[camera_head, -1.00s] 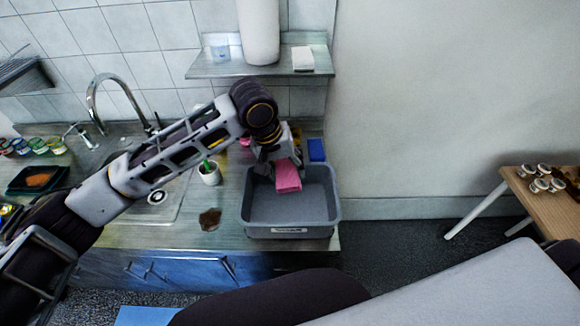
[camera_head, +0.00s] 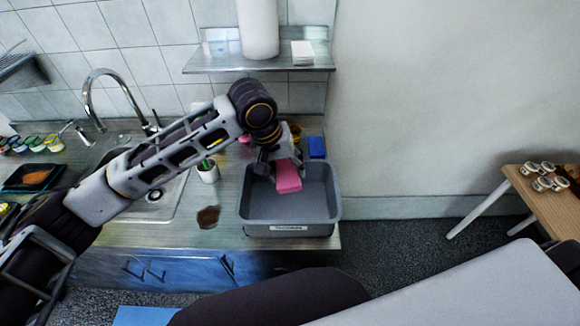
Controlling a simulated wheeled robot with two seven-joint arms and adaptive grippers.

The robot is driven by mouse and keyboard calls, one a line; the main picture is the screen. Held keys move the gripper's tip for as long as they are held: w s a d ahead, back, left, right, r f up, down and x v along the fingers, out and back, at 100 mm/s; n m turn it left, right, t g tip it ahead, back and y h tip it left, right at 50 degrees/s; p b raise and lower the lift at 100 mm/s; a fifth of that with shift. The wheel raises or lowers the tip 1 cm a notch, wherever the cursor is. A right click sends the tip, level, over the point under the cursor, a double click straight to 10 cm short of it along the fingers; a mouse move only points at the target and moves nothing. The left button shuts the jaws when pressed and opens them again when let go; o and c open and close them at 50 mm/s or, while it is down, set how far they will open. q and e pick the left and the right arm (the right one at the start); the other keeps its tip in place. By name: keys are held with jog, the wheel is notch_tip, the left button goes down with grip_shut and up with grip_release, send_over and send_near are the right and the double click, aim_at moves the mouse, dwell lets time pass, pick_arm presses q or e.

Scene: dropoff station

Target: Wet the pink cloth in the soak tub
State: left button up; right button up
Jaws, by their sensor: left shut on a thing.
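The pink cloth (camera_head: 288,178) is a folded pink block shape inside the outline of the grey soak tub (camera_head: 290,229). The tub stands on the right end of the steel counter. My left gripper (camera_head: 276,163) reaches in from the left over the tub's back left part and is shut on the cloth's upper end. The cloth hangs tilted down; I cannot tell whether its lower end touches the tub floor or any water. The fingertips are partly hidden by the wrist. My right gripper is not in view.
A blue block (camera_head: 317,147) lies behind the tub. The sink tap (camera_head: 105,95) stands further left. A shelf (camera_head: 262,65) with a paper roll (camera_head: 258,30) hangs above. A wooden table (camera_head: 548,200) is at right.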

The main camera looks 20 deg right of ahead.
aim_at(287, 177)
pick_arm(q)
jog(key=shift+f+b, duration=1.75)
jog(key=shift+b, duration=0.1)
jog(key=shift+f+b, duration=0.35)
jog(key=shift+f, duration=3.65)
